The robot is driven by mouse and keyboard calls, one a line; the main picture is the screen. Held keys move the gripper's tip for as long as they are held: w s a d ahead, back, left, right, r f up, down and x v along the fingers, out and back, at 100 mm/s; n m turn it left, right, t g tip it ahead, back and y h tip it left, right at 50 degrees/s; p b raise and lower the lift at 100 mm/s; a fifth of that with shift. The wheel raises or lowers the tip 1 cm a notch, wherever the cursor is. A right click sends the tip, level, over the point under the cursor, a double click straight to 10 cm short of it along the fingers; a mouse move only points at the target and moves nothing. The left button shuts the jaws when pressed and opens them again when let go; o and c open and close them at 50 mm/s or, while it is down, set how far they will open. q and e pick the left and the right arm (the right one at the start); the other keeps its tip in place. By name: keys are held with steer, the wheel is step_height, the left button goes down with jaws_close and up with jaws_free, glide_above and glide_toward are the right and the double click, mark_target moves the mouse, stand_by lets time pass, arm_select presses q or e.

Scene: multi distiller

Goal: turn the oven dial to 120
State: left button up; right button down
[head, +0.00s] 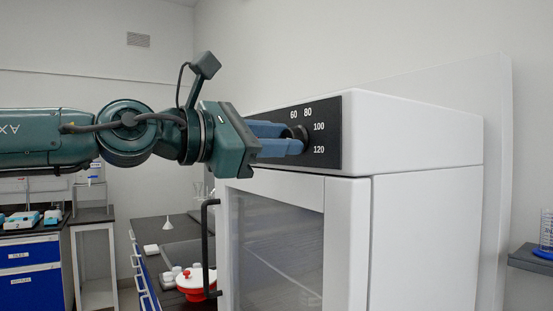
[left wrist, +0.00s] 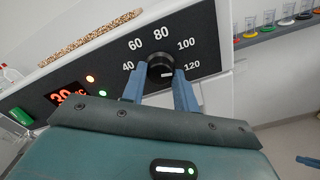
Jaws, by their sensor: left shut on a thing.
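The oven (head: 420,150) is a white box with a dark control panel (head: 328,155) on its upper front. The black dial (left wrist: 160,68) sits on that panel, with 40, 60, 80, 100 and 120 printed around it. A short white mark shows on the dial's face, towards its lower right. My left gripper (head: 298,138) reaches in from the left, its blue fingers shut on the dial, one on each side in the left wrist view (left wrist: 161,78). The fingers partly hide the dial in the head view.
The oven's glass door (head: 275,245) is closed below the panel, with a black handle (head: 207,245). A red display (left wrist: 67,94) and a green switch (left wrist: 21,116) are on the panel. A dark bench with a red-and-white item (head: 195,283) stands left of the oven.

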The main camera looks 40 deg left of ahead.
arm_select(q)
steer(key=shift+m+b, duration=0.85)
steer(key=shift+m, duration=0.25)
arm_select(e)
steer(key=shift+s+d+t, duration=0.3)
steer(key=shift+t, duration=0.1)
steer(key=shift+r, duration=0.15)
arm_select(q)
steer(key=o, duration=1)
steer(key=shift+c, duration=0.2)
steer(key=shift+s, duration=0.1)
